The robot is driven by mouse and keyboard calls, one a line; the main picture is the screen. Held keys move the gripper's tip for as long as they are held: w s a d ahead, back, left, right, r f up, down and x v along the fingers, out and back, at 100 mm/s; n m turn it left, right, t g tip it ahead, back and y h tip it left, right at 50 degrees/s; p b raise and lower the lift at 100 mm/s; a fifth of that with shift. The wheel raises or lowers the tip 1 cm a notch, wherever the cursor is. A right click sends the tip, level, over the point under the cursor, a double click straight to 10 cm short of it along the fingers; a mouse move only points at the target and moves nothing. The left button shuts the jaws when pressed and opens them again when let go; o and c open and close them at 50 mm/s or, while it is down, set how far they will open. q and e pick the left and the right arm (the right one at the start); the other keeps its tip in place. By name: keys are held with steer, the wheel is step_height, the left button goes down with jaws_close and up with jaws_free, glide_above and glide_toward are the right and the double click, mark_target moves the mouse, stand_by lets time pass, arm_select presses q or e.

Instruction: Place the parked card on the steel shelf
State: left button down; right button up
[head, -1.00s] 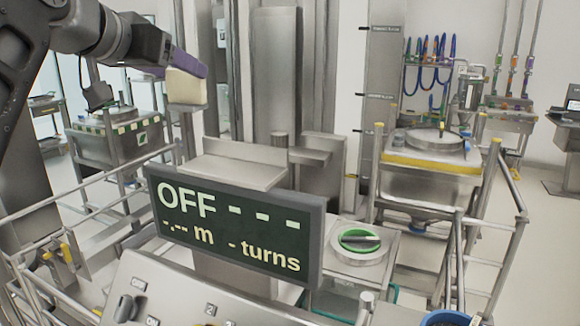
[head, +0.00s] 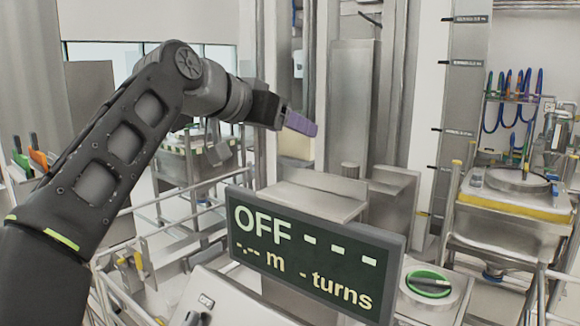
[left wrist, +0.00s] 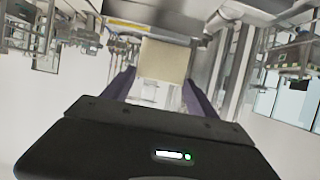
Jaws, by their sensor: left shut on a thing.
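A cream-coloured card (head: 295,146), thick like a block, is at the tip of my left gripper (head: 300,124). The gripper's purple fingers reach over its top edge in the head view. In the left wrist view the card (left wrist: 163,60) is between the two purple fingers, which are shut on it. It is upright in the head view, above and behind the left part of a flat steel shelf (head: 312,200) behind the display. Whether the card's lower edge touches steel cannot be told. My right gripper is in neither view.
A dark display (head: 315,255) reading OFF stands in front of the shelf, over a grey console (head: 235,300). Steel columns (head: 352,100) rise behind. Handrails (head: 150,215) run at the left. A yellow-rimmed bin (head: 510,200) is at the right.

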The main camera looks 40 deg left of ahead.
mark_target(289, 160)
arm_select(q)
steer(key=shift+f, duration=0.9)
steer(key=shift+f, duration=2.1)
steer(key=shift+f+b, duration=0.15)
steer(key=shift+b, duration=0.25)
steer(key=shift+c, duration=1.2)
jaws_free()
